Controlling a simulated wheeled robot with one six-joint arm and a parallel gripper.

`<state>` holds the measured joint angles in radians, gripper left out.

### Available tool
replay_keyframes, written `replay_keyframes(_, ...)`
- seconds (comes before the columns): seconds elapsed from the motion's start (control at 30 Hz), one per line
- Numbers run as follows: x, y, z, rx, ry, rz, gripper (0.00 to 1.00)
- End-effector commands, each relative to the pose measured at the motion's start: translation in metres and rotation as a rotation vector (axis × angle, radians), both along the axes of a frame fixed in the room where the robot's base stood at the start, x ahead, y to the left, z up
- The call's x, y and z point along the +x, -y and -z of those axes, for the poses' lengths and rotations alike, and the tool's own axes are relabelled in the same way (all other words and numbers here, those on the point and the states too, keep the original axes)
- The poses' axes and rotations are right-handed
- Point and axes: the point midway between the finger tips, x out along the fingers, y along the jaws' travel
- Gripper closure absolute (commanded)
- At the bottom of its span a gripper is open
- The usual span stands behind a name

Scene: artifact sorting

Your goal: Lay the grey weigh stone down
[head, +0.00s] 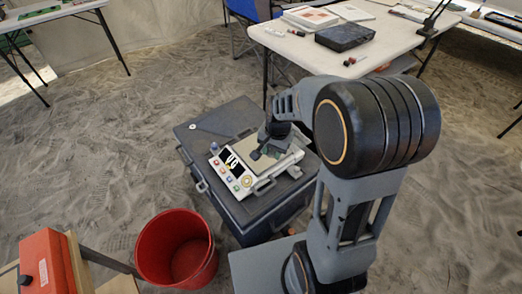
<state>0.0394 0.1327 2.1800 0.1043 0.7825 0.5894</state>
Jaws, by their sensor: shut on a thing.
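My gripper (262,149) reaches down over a white weighing scale (246,183) on a dark grey case. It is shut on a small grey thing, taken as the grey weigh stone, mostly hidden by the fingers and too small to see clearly. I cannot tell whether it touches the scale's pan. A green patch shows on the pan just beside the fingertips. The scale's front panel has a dark display and several coloured buttons.
The grey case (190,134) has a small flat light piece on its far left top. A red bucket (176,250) stands in front of it. A red box (46,262) sits at the lower left. A white table (290,42) with a black case (344,36) stands behind.

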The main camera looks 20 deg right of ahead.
Motion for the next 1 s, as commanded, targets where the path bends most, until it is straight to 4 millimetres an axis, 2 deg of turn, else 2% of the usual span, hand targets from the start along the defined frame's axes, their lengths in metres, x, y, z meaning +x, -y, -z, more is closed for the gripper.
replay_keyframes(0.17, 0.014, 0.0, 0.009, 0.006, 0.005, 0.06, 0.92)
replay_keyframes(0.5, 0.096, 0.0, 0.047, 0.009, 0.006, 0.067, 0.92)
replay_keyframes(0.6, 0.109, 0.0, 0.066, 0.009, 0.005, 0.067, 0.92)
replay_keyframes(0.73, 0.123, 0.0, 0.081, 0.009, 0.006, 0.067, 0.92)
replay_keyframes(1.0, 0.134, -0.001, 0.091, 0.008, 0.008, 0.066, 0.92)
